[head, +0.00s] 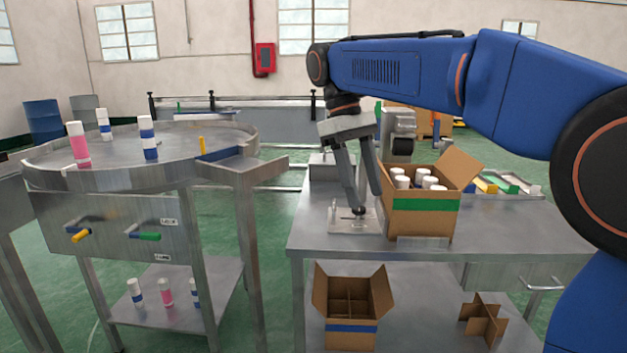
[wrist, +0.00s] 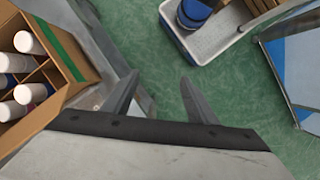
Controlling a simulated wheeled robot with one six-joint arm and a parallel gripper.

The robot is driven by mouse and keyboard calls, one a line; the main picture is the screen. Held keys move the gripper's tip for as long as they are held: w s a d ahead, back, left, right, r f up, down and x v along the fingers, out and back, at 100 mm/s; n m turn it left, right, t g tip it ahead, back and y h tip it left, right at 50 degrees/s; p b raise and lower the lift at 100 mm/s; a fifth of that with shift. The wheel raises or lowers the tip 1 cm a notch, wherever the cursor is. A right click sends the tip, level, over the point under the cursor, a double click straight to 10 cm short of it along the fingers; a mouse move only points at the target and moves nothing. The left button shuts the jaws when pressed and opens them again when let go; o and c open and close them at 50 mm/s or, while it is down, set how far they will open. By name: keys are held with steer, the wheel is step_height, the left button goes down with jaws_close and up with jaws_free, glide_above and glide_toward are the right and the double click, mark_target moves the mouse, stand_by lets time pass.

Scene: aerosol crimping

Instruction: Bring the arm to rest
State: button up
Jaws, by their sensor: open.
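My blue arm reaches in from the right in the head view. My gripper (head: 362,205) points down over the left part of the steel bench (head: 335,243), just left of the open cardboard box. In the wrist view my gripper (wrist: 160,95) shows two fingers spread apart with nothing between them. The cardboard box (head: 423,220) has a green band and holds several white-capped cans. It also shows at the left of the wrist view (wrist: 75,65), beside the fingers. I cannot tell whether a finger touches the box.
A round steel table (head: 200,150) at the left carries a pink can (head: 78,150) and two blue-and-white cans. A second open box (head: 350,308) and a cardboard divider (head: 482,318) are on the lower shelf. Small coloured trays (head: 505,185) lie behind the box. Green floor separates the tables.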

steer(key=s+d+f+m+t+y, duration=0.1)
steer(key=s+d+f+m+t, duration=0.2)
steer(key=s+d+f, duration=0.6)
steer(key=s+d+f+m+t+y, duration=0.2)
steer(key=s+d+f+m+t, duration=0.2)
steer(key=s+d+f, duration=0.5)
steer(key=s+f+m, duration=0.1)
steer(key=s+f, duration=0.3)
steer(key=f, duration=0.2)
steer(key=shift+s+d+f+m+t, duration=0.2)
steer(key=shift+s+d+m+t, duration=0.1)
steer(key=shift+d+m, duration=0.1)
